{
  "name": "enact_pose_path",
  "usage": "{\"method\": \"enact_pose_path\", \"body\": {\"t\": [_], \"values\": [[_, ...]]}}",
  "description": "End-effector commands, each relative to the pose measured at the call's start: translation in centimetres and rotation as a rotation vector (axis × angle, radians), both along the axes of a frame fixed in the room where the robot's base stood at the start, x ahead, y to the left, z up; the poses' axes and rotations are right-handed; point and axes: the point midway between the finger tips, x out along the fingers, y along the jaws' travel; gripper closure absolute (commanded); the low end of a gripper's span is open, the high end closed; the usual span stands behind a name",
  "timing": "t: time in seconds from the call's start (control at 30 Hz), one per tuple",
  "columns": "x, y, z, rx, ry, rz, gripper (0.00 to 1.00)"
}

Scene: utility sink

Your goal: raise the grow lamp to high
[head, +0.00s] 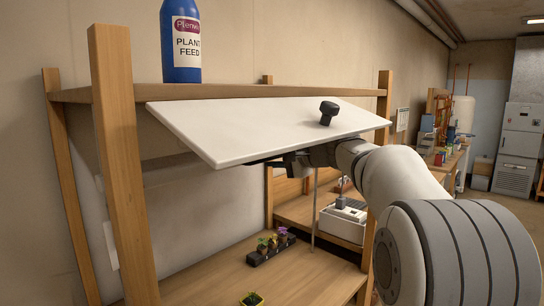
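A white flat panel (262,128) with a black knob (327,113) on its face hangs tilted below the upper shelf, its lower edge toward me. No lit lamp shows; I cannot tell whether this panel is part of the grow lamp or a flap in front of it. My gripper (268,162) is under the panel's lower edge, dark and partly hidden by it. I cannot see whether its fingers are apart, whether they touch the panel, or whether they hold anything. A thin pale rod or cord (314,212) hangs below, near my wrist.
A blue plant feed bottle (181,45) stands on the upper shelf (240,92). Wooden posts (122,165) frame the rack. A white box (342,222) stands behind.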

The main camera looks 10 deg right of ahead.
Motion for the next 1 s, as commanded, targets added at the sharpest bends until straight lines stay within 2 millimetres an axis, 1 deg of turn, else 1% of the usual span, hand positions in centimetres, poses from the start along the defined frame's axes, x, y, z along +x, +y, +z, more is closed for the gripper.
{"method": "enact_pose_path", "body": {"t": [0.3,0.4,0.5,0.87,0.97,1.0], "values": [[-4.0,-3.3,1.0,-0.001,-0.002,-0.004,0.68],[-4.9,-4.0,1.4,-0.001,-0.003,-0.003,0.68],[-5.4,-4.4,1.5,-0.001,-0.002,-0.003,0.68],[-5.7,-4.4,1.5,-0.004,0.001,0.001,0.68],[-6.4,-3.8,0.6,-0.039,0.021,0.011,0.68],[-7.0,-3.3,-0.1,-0.066,0.038,0.019,0.68]]}}
